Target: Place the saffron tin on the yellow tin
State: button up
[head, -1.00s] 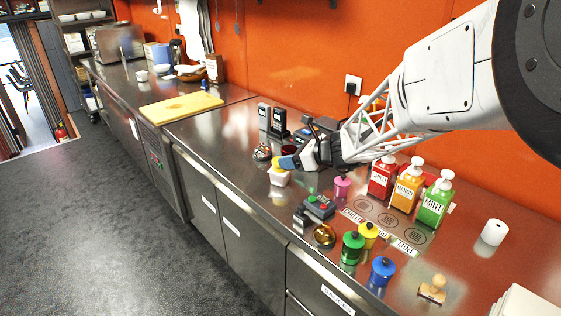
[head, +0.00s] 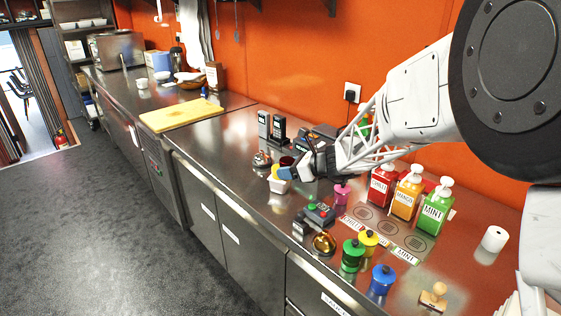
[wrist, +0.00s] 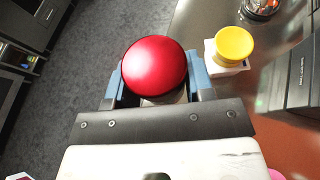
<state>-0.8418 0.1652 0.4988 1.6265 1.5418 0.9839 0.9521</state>
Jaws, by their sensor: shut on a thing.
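My gripper (head: 291,171) is shut on a round, dark red-topped tin (wrist: 153,67), which I take to be the saffron tin; no label shows. In the head view the red tin (head: 287,161) shows small above the blue fingers. The yellow tin (wrist: 234,44), with a round yellow top, sits on a white squarish base (wrist: 226,66), right of my gripper in the wrist view. The two tins look apart.
A dark device (head: 320,213) with red and green buttons lies nearer the counter edge. Green (head: 353,256), yellow (head: 368,243) and blue (head: 382,279) jars stand to its right. Sauce bottles (head: 408,193) stand at the back.

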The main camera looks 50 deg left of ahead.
jog(key=w+a, duration=0.2)
jog(key=a, duration=0.1)
jog(key=w+a, duration=0.3)
jog(key=a, duration=0.1)
jog(key=w+a+f, duration=0.1)
jog(key=w+a, duration=0.1)
jog(key=a, duration=0.2)
jog(key=shift+w+a+f, duration=0.1)
jog(key=shift+w, duration=0.1)
jog(key=shift+f, duration=1.8)
jog(key=o, duration=0.9)
jog(key=shift+f, duration=0.1)
